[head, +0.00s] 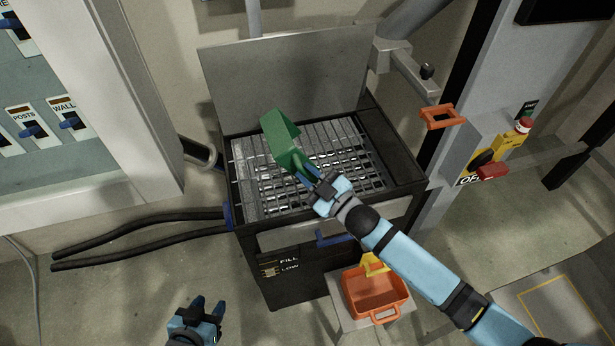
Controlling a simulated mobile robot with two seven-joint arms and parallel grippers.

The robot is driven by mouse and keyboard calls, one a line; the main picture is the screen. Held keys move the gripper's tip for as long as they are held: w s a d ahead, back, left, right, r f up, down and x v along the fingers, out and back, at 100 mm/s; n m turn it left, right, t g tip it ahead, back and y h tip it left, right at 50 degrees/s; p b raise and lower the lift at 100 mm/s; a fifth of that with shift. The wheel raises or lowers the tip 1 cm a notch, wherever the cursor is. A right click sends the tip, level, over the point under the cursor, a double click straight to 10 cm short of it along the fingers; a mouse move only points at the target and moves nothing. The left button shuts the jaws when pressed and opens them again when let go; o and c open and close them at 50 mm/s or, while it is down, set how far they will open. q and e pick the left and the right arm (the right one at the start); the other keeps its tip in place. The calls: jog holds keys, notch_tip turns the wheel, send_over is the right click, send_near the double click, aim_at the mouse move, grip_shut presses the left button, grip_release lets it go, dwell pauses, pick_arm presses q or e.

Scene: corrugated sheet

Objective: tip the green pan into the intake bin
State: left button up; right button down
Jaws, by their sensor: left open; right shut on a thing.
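The green pan (281,139) is over the grated top of the intake bin (408,163), tilted on its side. My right gripper (309,178) is shut on the pan, at its near end, and holds it above the grate. I cannot tell what, if anything, is inside the pan. The bin is a black box with a metal grate and an upright grey back plate (285,75). My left gripper (208,306) is open and empty, low in front of the bin, over the floor.
An orange basket (375,290) with a yellow piece stands on a small stand in front of the bin. Black hoses (140,230) run to the bin's left side. A grey post with an orange handle (442,117) and a red-and-yellow switch (497,150) stands at right. Labelled blue switches are at left.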

jog(key=s+a+f+n+g+h+p, duration=0.1)
jog(key=a+f+n, duration=0.1)
jog(key=a+n, duration=0.1)
jog(key=s+a+f+n+g+h+p, duration=0.1)
jog(key=a+f+n+p, duration=0.1)
jog(key=a, duration=0.4)
jog(key=s+a+f+n+g+h+p, duration=0.1)
jog(key=a+f+n+p, duration=0.1)
jog(key=a, duration=0.3)
jog(key=shift+s+f+n+h, duration=0.1)
jog(key=shift+s+n+h, duration=0.25)
jog(key=shift+n, duration=0.55)
jog(key=shift+a+f+n+h, duration=0.2)
jog(key=shift+a+n+h, duration=0.25)
jog(key=shift+a, duration=0.15)
jog(key=shift+s+a+g, duration=0.1)
jog(key=shift+a+g, duration=0.05)
jog(key=shift+g, duration=0.15)
pick_arm(q)
jog(key=shift+n, duration=0.3)
notch_tip(320, 180, up, 5)
jog(key=shift+a+f, duration=0.1)
jog(key=shift+a, duration=0.05)
jog(key=shift+w+r, duration=0.2)
jog(key=shift+r, duration=0.05)
pick_arm(e)
jog(key=shift+f, duration=0.1)
pick_arm(q)
jog(key=shift+s+f, duration=0.1)
jog(key=shift+s, duration=0.1)
